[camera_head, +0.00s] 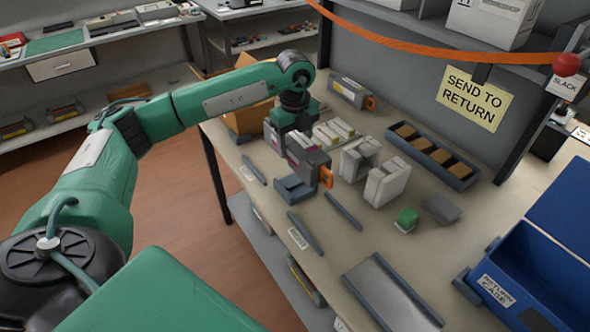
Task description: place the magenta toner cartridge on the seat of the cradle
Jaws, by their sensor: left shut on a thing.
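My left gripper (292,136) is shut on the magenta toner cartridge (302,158), a grey block with a magenta mark and an orange handle at its right end. It holds the cartridge over the near-left part of the table. A small blue-grey piece (294,189), which looks like the cradle, is just below and in front of the cartridge. The cartridge hides part of it, and I cannot tell whether the two touch. My right gripper is not in view.
Another cartridge (347,92) with an orange end lies at the back. White upright blocks (386,182), a green-topped block (406,218) and a grey block (441,208) stand to the right. A blue return case (520,275) is at the right edge. Low rails (305,232) lie in front.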

